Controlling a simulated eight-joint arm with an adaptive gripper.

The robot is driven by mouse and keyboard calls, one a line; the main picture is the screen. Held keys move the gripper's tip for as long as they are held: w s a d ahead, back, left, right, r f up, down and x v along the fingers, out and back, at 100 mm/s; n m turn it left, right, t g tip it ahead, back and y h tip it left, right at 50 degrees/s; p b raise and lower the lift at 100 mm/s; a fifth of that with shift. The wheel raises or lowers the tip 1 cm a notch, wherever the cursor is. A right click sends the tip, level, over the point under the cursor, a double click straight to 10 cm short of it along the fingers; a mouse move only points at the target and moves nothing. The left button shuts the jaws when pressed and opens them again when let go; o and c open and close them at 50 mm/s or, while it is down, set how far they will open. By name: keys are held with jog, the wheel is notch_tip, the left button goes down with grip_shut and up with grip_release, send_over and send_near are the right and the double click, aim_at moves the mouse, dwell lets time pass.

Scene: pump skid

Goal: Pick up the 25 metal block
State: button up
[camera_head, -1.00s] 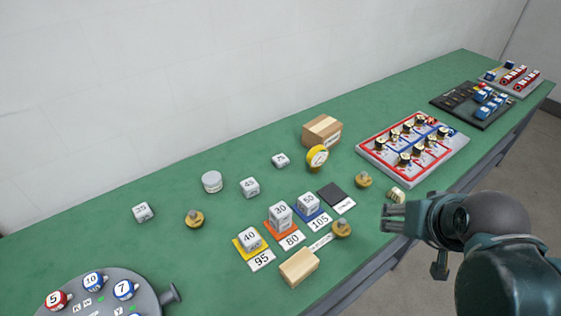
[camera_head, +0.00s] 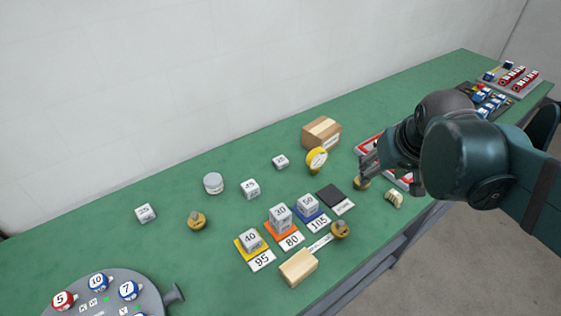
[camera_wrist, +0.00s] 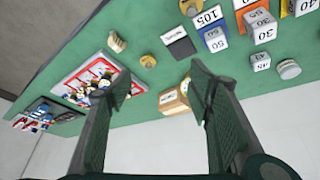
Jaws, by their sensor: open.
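Small grey-white metal blocks with numbers lie on the green bench. One at the far left (camera_head: 145,213) seems to read 25, but the digits are small. Another small block (camera_head: 280,161) stands near the cardboard box, its number unclear. A block marked 45 (camera_head: 250,188) stands between them; it also shows in the wrist view (camera_wrist: 260,61). Blocks 40 (camera_head: 249,239), 30 (camera_head: 280,216) and 50 (camera_head: 307,205) stand on coloured pads. My gripper (camera_head: 367,166) is open and empty near the red-and-white tray, well right of these blocks. In the wrist view its fingers (camera_wrist: 158,75) are apart.
The cardboard box (camera_head: 321,132), yellow round object (camera_head: 316,159), grey can (camera_head: 213,183) and brass knobbed pieces (camera_head: 196,221) stand among the blocks. A round grey tray with numbered balls (camera_head: 98,283) is front left. Green surface is clear between items.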

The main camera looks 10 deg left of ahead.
jog(key=w+a+n+g+p, duration=0.1)
jog(key=w+a+n+p, duration=0.1)
jog(key=w+a, duration=0.6)
jog(key=n+g+p, duration=0.4)
jog(key=p, duration=0.2)
send_over(280, 159)
jog(key=shift+h, duration=0.3)
jog(key=f, duration=1.7)
jog(key=shift+s+d+f, duration=0.15)
jog(key=shift+d+f, duration=0.05)
jog(key=shift+d, duration=0.1)
jog(key=shift+a+f, duration=0.3)
jog(key=shift+f, duration=0.15)
jog(key=shift+f, duration=1.3)
jog(key=shift+f, duration=0.1)
